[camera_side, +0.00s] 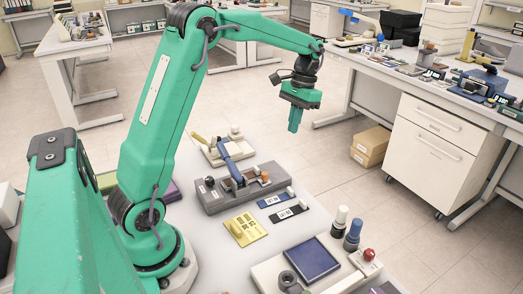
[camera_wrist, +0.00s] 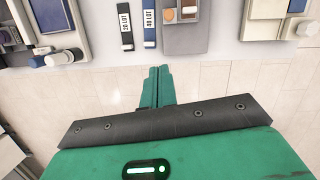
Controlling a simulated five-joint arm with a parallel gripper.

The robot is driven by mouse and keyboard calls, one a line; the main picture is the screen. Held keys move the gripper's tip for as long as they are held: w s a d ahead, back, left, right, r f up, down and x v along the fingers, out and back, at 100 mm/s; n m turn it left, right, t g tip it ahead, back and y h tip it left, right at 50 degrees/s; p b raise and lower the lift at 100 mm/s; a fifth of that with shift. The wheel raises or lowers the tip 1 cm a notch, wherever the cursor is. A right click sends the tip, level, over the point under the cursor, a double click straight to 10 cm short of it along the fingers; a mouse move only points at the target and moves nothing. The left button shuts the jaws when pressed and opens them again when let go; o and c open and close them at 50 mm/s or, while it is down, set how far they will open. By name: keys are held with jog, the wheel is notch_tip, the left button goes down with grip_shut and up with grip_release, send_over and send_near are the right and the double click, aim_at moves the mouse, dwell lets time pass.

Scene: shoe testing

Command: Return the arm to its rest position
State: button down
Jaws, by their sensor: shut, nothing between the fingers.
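My gripper (camera_side: 294,119) hangs from the green arm at the upper middle of the side view, pointing down. It is shut and empty, with its fingers pressed together. In the wrist view its green fingers (camera_wrist: 157,87) show in the middle, over the pale floor just off the table edge. My arm (camera_side: 165,110) is raised from its base at the left and reaches out to the right, well above the white table (camera_side: 225,262).
On the table stand a grey testing fixture (camera_side: 215,200), a yellow plate (camera_side: 245,230), two labelled strips (camera_side: 288,212), a dark blue pad (camera_side: 311,259) and two bottles (camera_side: 352,236). A cabinet bench (camera_side: 430,140) and cardboard boxes (camera_side: 370,147) stand beyond. The air around my gripper is clear.

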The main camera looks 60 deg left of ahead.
jog(key=s+d+r+t, duration=0.4)
jog(key=s+d+r, duration=0.35)
jog(key=s, duration=0.25)
jog(key=s+d+f+m+t, duration=0.1)
jog(key=s+d+t, duration=0.3)
jog(key=s, duration=0.7)
jog(key=shift+s+d+f+m+y, duration=0.2)
jog(key=shift+d+f+m+y, duration=0.1)
jog(key=shift+f, duration=0.2)
